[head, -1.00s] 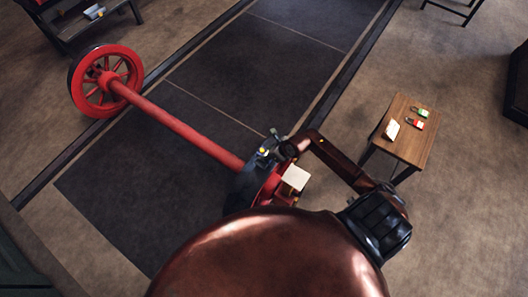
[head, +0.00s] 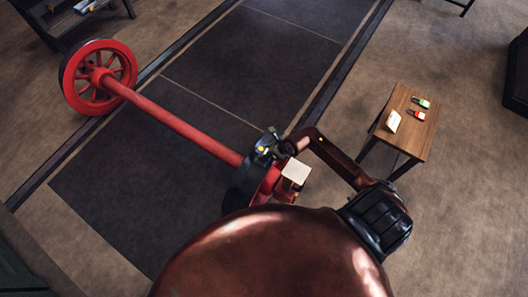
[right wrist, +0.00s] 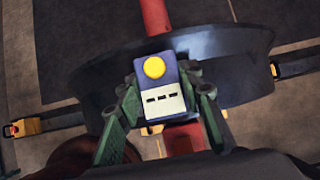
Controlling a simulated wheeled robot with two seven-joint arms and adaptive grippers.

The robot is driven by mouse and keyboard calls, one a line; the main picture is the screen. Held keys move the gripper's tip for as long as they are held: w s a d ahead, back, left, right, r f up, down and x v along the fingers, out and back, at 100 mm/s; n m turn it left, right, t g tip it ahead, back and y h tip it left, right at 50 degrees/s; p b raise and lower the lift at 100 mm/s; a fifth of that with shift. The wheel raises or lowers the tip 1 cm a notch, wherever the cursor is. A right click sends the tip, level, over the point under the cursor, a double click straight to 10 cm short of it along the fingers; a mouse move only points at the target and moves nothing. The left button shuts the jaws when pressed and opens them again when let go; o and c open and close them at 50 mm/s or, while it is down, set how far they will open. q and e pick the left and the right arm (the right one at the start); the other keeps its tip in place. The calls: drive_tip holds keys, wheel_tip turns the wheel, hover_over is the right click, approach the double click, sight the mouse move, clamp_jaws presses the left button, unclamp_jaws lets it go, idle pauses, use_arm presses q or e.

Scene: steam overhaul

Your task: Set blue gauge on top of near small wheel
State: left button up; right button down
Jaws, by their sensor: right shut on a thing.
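The blue gauge (right wrist: 155,85) has a round yellow spot and a pale label with dark marks. My right gripper (head: 266,148) is shut on it, with green fingers (right wrist: 165,112) on both sides in the right wrist view. It holds the gauge over the near small wheel (right wrist: 225,62), whose dark rim shows below; I cannot tell whether they touch. In the head view the near wheel (head: 238,188) is mostly hidden behind my body and gripper. A red axle (head: 180,123) joins it to the far red wheel (head: 97,77). My left gripper is not in view.
A pale square block (head: 296,171) sits close right of my gripper. A small wooden table (head: 412,146) at the right bears a pale card (head: 393,121) and small red and green items (head: 417,108). The dark floor strip (head: 245,70) beyond the axle is clear.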

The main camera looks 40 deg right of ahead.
sight(264, 151)
drive_tip(key=c, duration=1.2)
unclamp_jaws()
drive_tip(key=shift+c, duration=0.2)
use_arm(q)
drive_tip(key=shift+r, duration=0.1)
use_arm(e)
drive_tip(key=shift+r, duration=0.15)
use_arm(q)
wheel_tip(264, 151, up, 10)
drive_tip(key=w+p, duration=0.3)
drive_tip(key=p, duration=0.6)
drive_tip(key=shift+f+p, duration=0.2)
drive_tip(key=shift+p, duration=0.2)
use_arm(e)
wheel_tip(264, 151, up, 12)
